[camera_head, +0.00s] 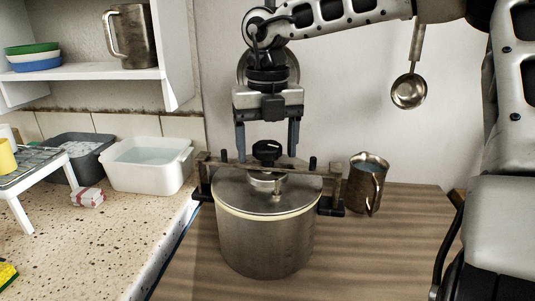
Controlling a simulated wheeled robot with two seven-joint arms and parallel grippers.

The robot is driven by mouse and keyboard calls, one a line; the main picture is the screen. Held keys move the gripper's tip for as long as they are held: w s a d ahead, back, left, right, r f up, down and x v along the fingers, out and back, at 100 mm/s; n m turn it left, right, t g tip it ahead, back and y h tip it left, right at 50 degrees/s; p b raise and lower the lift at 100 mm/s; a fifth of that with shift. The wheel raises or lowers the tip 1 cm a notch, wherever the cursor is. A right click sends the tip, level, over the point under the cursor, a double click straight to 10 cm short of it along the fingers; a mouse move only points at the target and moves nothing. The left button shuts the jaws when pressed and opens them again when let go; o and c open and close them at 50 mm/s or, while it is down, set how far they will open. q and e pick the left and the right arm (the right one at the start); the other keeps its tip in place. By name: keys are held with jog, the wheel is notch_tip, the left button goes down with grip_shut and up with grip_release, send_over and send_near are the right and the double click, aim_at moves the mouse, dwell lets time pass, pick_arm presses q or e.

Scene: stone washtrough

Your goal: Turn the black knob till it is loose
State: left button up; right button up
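The black knob (267,149) sits on top of the metal crossbar (305,169) that spans the lid of a large steel pot (267,247). The pot stands on a brown wooden top. My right gripper (267,150) points straight down over the pot. Its two fingers are spread wide, one at the left and one at the right of the knob, with gaps on both sides in this view. Whether the fingers are at the same depth as the knob is hard to tell. My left gripper is not in the picture.
A steel jug (366,184) stands close behind the pot at the right. A ladle (409,90) hangs on the wall. A white basin (147,165) and a grey basin (80,152) stand on the speckled counter (95,235) at the left. The wooden top (385,260) is clear at the front right.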

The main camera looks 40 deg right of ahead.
jog(key=shift+f, duration=0.1)
jog(key=m+b, duration=0.3)
jog(key=m, duration=0.3)
jog(key=shift+f, duration=0.2)
jog(key=shift+m+b, duration=0.55)
jog(key=shift+m, duration=0.65)
jog(key=shift+r+m, duration=0.25)
jog(key=shift+m, duration=0.75)
jog(key=m, duration=0.5)
jog(key=shift+m, duration=0.4)
